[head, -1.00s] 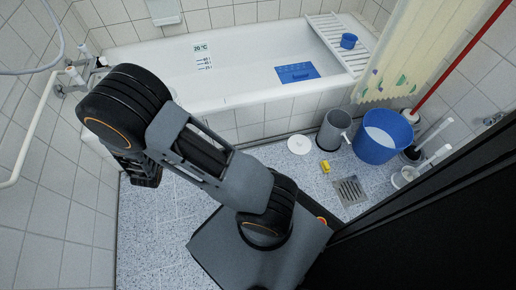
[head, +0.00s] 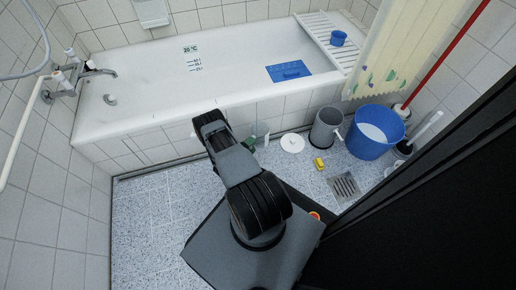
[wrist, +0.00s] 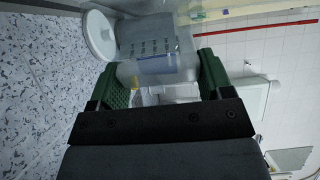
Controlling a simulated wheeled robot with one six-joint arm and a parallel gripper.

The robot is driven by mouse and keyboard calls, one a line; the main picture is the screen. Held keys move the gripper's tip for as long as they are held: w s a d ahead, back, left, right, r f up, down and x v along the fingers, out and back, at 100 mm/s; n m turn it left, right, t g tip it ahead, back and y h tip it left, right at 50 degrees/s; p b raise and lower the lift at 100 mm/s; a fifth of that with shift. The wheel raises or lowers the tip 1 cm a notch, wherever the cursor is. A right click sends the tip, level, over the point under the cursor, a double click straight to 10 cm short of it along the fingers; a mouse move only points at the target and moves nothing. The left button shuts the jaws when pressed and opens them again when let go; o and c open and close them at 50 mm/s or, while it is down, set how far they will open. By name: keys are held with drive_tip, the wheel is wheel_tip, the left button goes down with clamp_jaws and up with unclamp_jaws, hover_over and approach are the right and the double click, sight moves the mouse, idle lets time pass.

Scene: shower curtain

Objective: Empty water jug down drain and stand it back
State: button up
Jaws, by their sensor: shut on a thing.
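My gripper, with green fingers (wrist: 163,82), spans a pale see-through vessel (wrist: 158,68) in the wrist view, seemingly the water jug. Dark marks and blue and yellow patches show on or through it; its water level cannot be told. In the head view my gripper (head: 253,140) is beside the front of the bathtub, mostly hidden behind my arm, with only a little green and white showing. The floor drain (head: 343,186) is a square metal grate to the right, apart from my gripper.
The white bathtub (head: 150,125) runs along the back. A white disc (head: 292,143), grey bin (head: 323,132), yellow item (head: 319,163) and blue bucket (head: 370,150) stand or lie right of my gripper. A red pole (head: 440,65) leans by the curtain (head: 400,50). The left floor is clear.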

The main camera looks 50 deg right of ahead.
sight(260, 147)
drive_tip(key=shift+m+g, duration=0.5)
drive_tip(key=shift+g, duration=0.1)
drive_tip(key=d+f, duration=0.1)
drive_tip(key=s+d+f, duration=0.1)
drive_tip(key=f, duration=0.1)
drive_tip(key=s+d+f, duration=0.1)
drive_tip(key=f, duration=0.1)
drive_tip(key=shift+s+d+f, duration=0.1)
drive_tip(key=shift+s+f, duration=0.05)
drive_tip(key=shift+s, duration=0.1)
drive_tip(key=shift+w+d, duration=0.15)
drive_tip(key=shift+w, duration=0.15)
drive_tip(key=shift+w+d+f+b, duration=0.1)
drive_tip(key=shift+w+f+b, duration=0.05)
drive_tip(key=shift+b, duration=0.15)
wheel_tip(260, 147, down, 5)
drive_tip(key=b, duration=0.3)
